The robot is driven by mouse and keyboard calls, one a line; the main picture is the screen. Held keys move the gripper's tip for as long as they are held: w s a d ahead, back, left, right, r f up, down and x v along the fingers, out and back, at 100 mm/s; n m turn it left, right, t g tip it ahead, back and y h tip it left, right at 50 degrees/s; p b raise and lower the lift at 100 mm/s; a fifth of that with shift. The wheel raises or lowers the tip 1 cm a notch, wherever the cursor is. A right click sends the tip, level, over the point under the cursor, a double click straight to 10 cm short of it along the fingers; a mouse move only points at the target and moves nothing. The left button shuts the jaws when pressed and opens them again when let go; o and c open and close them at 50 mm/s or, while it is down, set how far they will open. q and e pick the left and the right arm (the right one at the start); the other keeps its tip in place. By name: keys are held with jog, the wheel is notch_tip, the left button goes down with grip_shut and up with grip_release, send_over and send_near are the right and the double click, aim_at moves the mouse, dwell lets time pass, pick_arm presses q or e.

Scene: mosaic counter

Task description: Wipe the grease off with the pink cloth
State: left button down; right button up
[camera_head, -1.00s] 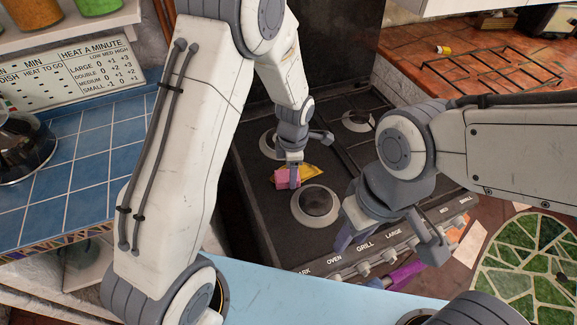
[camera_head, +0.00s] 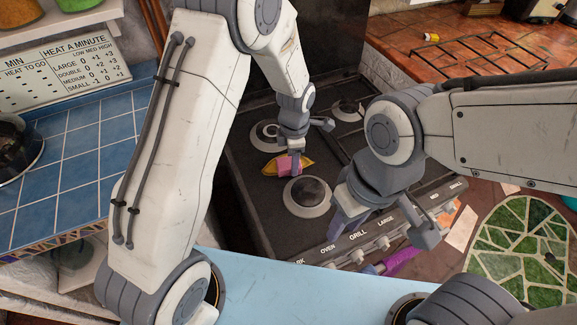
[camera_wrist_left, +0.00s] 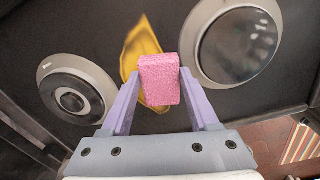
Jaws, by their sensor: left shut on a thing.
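The pink cloth (camera_head: 285,169) looks like a small thick block. My left gripper (camera_head: 291,163) is shut on it, low over the black stove top (camera_head: 262,205). The left wrist view also shows the pink cloth (camera_wrist_left: 160,80) between the fingertips. A yellow grease patch (camera_head: 270,167) lies on the stove top between two burners, partly hidden by the cloth. It also shows behind the cloth in the left wrist view (camera_wrist_left: 141,42). I cannot tell whether the cloth touches it. My right gripper (camera_head: 385,228) is open and empty in front of the stove's right part.
Round burners (camera_head: 307,195) stand close to the patch, one on each side. Knobs (camera_head: 383,243) line the stove's front. A blue tiled counter (camera_head: 85,160) is at left. A brown tiled counter (camera_head: 400,45) with a black rack (camera_head: 480,55) is at right.

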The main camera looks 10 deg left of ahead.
pick_arm(q)
jog(key=shift+w+a, duration=0.75)
jog(key=shift+a, duration=0.35)
jog(key=shift+w+a+f, duration=0.1)
jog(key=shift+w+a, duration=0.4)
jog(key=shift+w, duration=0.25)
jog(key=shift+w+a+f, duration=0.1)
jog(key=shift+w+a, duration=0.4)
jog(key=shift+w, duration=0.2)
jog(key=shift+w+d, duration=0.55)
jog(key=shift+d, duration=0.35)
jog(key=shift+s+d+r+p, duration=0.1)
jog(key=shift+s+d, duration=0.6)
jog(key=shift+s, duration=0.35)
jog(key=shift+s+d+f+p, duration=0.1)
jog(key=shift+s+d, duration=0.55)
jog(key=shift+s, duration=0.35)
jog(key=shift+s+d+r+p, duration=0.1)
jog(key=shift+s+d, duration=0.6)
jog(key=shift+s, duration=0.5)
